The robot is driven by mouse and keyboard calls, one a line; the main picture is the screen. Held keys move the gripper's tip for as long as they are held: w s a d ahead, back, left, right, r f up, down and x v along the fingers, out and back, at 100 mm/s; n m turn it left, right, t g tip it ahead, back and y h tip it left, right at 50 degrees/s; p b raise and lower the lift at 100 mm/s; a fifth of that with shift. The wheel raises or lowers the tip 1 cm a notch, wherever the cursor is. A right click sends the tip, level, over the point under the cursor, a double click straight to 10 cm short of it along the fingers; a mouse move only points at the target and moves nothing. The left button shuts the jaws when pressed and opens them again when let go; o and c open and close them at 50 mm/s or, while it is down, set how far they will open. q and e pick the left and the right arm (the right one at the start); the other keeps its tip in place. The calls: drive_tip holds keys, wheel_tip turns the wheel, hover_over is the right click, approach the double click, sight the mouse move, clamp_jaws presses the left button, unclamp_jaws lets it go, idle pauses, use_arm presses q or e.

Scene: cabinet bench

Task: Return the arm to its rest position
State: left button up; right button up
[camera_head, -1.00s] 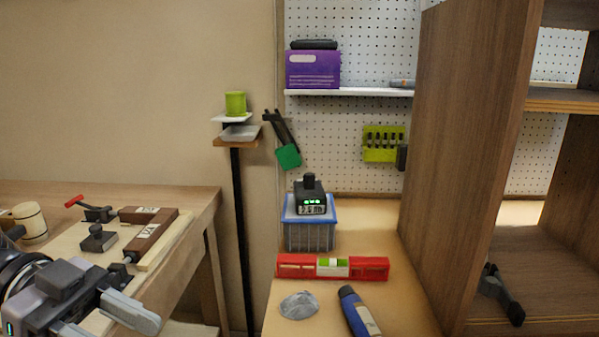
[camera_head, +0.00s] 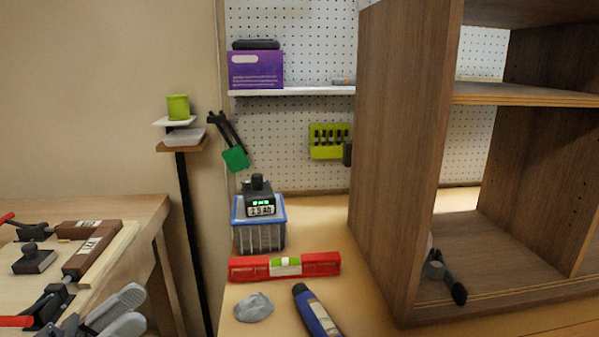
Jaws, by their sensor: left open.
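My left gripper (camera_head: 104,318) shows at the bottom left, in front of the left bench. Its two grey fingers are apart, and I see nothing between them. The rest of my left arm is cut off by the frame edge. My right gripper is not in view.
A wooden bench (camera_head: 140,218) with clamps stands left. The right bench holds a red level (camera_head: 328,264), a blue bottle (camera_head: 318,312), a grey lump (camera_head: 254,307) and a blue basket (camera_head: 259,237) with a device. A wooden cabinet (camera_head: 398,150) stands right. A black post (camera_head: 187,240) stands between the benches.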

use_arm(q)
drive_tip(key=w+a+f+n+t+y, duration=0.2)
drive_tip(key=f+n+t+y, duration=0.1)
drive_tip(key=f+y, duration=0.45)
drive_tip(key=w+a+f+n+t+y, duration=0.1)
drive_tip(key=a+f+n+t+y, duration=0.25)
drive_tip(key=f+y, duration=0.35)
drive_tip(key=s+f+m+g+y, duration=0.15)
drive_tip(key=s+f+g, duration=0.35)
drive_tip(key=f, duration=0.6)
drive_tip(key=s+f+g+y, duration=0.35)
drive_tip(key=s+f, duration=0.25)
drive_tip(key=f, duration=0.5)
drive_tip(key=d+r+n+h, duration=0.1)
drive_tip(key=d+n, duration=0.3)
drive_tip(key=d, duration=0.2)
wheel_tip(320, 180, up, 10)
drive_tip(key=p, duration=1.2)
drive_tip(key=shift+s+a+f+t, duration=0.15)
drive_tip(key=shift+s+t, duration=0.05)
drive_tip(key=shift+t, duration=0.2)
